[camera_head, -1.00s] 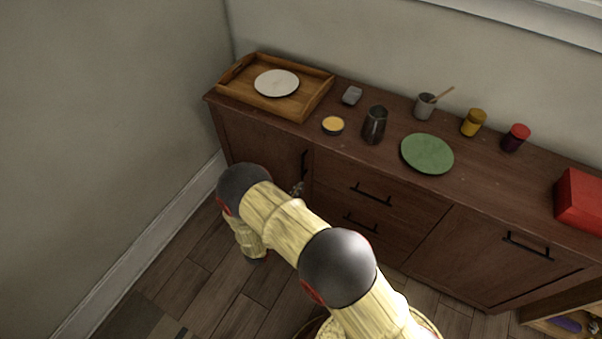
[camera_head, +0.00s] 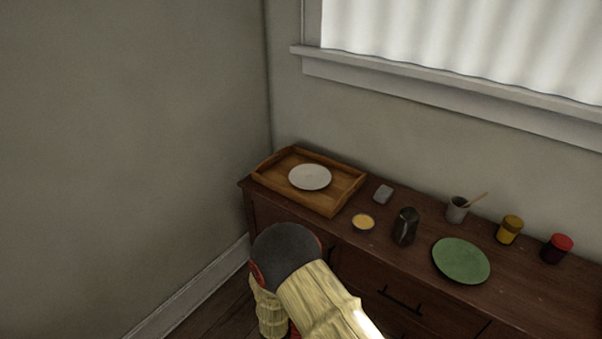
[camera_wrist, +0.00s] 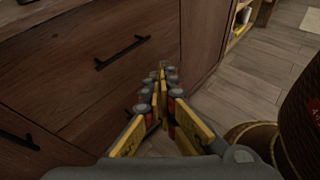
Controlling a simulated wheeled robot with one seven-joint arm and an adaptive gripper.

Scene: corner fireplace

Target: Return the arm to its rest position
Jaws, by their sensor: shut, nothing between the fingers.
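My gripper (camera_wrist: 162,82) shows in the wrist view, with its yellow and grey fingers together and nothing between them. It is beside the front of the dark wooden cabinet, over the floor. In the head view my arm (camera_head: 305,285) comes up from the bottom edge, bends at a dark joint and goes down in front of the cabinet. The gripper itself is not visible in the head view.
The dark wooden cabinet (camera_head: 340,258) stands along the wall. On it are a wooden tray (camera_head: 345,193) with a white plate (camera_head: 310,177), a yellow-topped bowl (camera_head: 363,222), a grey block (camera_head: 383,194), a dark pitcher (camera_head: 405,226), a green plate (camera_head: 461,261), a cup (camera_head: 457,210) and two jars (camera_head: 509,229). Plank floor (camera_wrist: 265,75) is clear.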

